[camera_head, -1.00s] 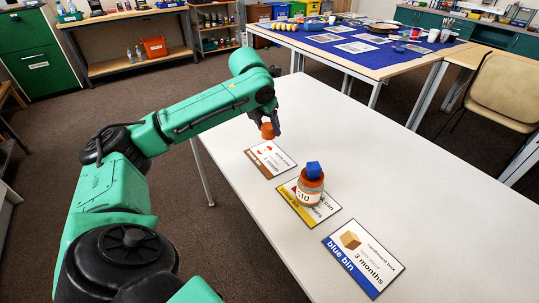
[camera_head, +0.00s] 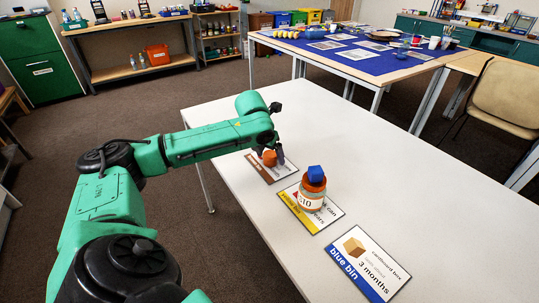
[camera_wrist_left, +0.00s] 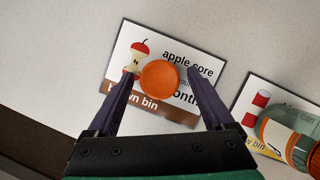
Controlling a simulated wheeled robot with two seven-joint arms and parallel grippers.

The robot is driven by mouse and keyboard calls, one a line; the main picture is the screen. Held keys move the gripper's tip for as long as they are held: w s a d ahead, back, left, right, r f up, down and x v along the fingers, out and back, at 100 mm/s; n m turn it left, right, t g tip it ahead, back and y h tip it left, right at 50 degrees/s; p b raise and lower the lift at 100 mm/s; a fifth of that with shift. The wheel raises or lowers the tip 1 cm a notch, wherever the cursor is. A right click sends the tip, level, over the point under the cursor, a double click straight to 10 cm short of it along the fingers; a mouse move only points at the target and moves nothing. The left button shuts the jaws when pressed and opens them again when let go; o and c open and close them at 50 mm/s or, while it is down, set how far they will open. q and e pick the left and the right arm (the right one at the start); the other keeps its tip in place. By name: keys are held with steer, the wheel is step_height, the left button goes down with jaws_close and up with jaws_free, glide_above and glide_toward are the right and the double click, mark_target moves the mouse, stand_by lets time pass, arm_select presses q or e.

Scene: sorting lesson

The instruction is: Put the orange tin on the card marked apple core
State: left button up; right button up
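The orange tin (camera_head: 269,158) is a small round tin on the apple core card (camera_head: 283,174), which also reads brown bin. In the left wrist view the tin (camera_wrist_left: 160,80) covers part of the lettering on the card (camera_wrist_left: 120,68). My left gripper (camera_head: 273,157) is low over the card. In the wrist view its fingers (camera_wrist_left: 162,76) stand either side of the tin with a gap at each side, so it is open. My right gripper is not in view.
A blue bin card (camera_head: 347,278) lies nearer the front. The white table (camera_head: 420,210) is clear to the right.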

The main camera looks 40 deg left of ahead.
arm_select(q)
steer(key=p+v, duration=0.2)
steer(key=v, duration=1)
